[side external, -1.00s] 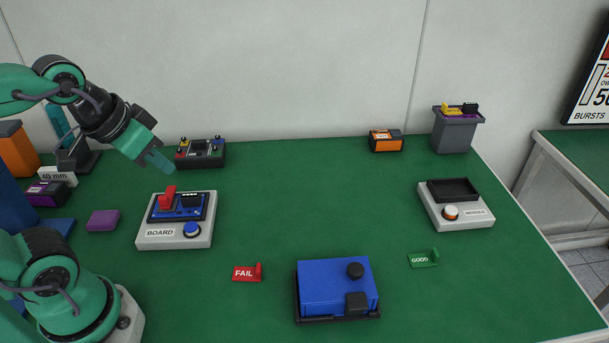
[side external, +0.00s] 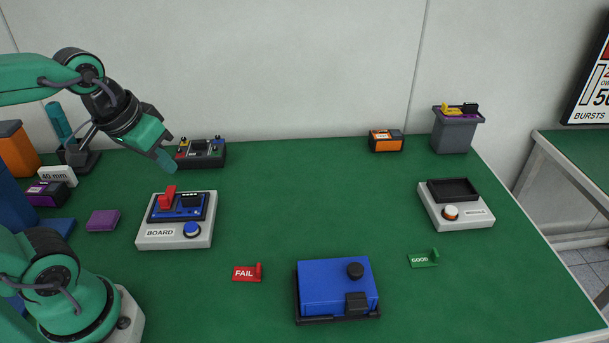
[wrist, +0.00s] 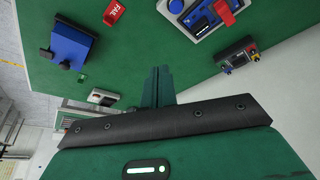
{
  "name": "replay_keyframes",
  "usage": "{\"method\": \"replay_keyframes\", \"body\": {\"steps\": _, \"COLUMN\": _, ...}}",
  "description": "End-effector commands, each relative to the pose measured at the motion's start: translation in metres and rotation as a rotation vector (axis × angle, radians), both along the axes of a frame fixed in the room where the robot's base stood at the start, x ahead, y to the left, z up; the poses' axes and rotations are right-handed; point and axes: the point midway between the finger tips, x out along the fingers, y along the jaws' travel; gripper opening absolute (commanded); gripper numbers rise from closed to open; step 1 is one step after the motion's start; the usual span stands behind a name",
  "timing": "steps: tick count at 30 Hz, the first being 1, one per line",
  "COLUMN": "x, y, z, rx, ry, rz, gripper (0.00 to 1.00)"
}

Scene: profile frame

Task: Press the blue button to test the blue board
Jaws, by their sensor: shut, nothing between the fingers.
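The blue board (side external: 177,207) sits in a grey fixture (side external: 150,242) labelled BOARD at the left of the green bench, with a red part and a black part on it. The blue button (side external: 191,230) is on the fixture's front right corner. My gripper (side external: 170,166) is shut and empty, in the air above and behind the fixture. In the wrist view my shut fingers (wrist: 160,82) point at the bench, and the fixture (wrist: 205,20) shows at the upper right. The blue button (wrist: 176,6) is near the top edge there.
A red FAIL tag (side external: 246,272), a blue box (side external: 325,285) and a green GOOD tag (side external: 423,259) lie toward the front. A MODULE fixture (side external: 470,216) with a white-topped button stands at right. A dark device (side external: 203,152) stands behind the board. The bench middle is clear.

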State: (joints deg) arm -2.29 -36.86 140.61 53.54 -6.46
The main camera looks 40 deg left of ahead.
Motion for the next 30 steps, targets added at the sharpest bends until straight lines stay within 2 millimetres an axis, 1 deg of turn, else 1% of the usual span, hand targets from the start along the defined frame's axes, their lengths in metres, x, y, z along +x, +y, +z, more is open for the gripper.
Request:
{"method": "replay_keyframes", "body": {"steps": 12, "x": 0.021, "y": 0.025, "z": -0.025, "rx": -0.092, "ry": 0.216, "rz": 0.34, "gripper": 0.0}}
{"method": "replay_keyframes", "body": {"steps": 18, "x": 0.029, "y": 0.037, "z": -0.038, "rx": -0.121, "ry": 0.307, "rz": 0.495, "gripper": 0.0}}
{"method": "replay_keyframes", "body": {"steps": 24, "x": 0.033, "y": 0.044, "z": -0.046, "rx": -0.137, "ry": 0.361, "rz": 0.594, "gripper": 0.0}}
{"method": "replay_keyframes", "body": {"steps": 30, "x": 0.034, "y": 0.047, "z": -0.049, "rx": -0.141, "ry": 0.378, "rz": 0.626, "gripper": 0.0}}
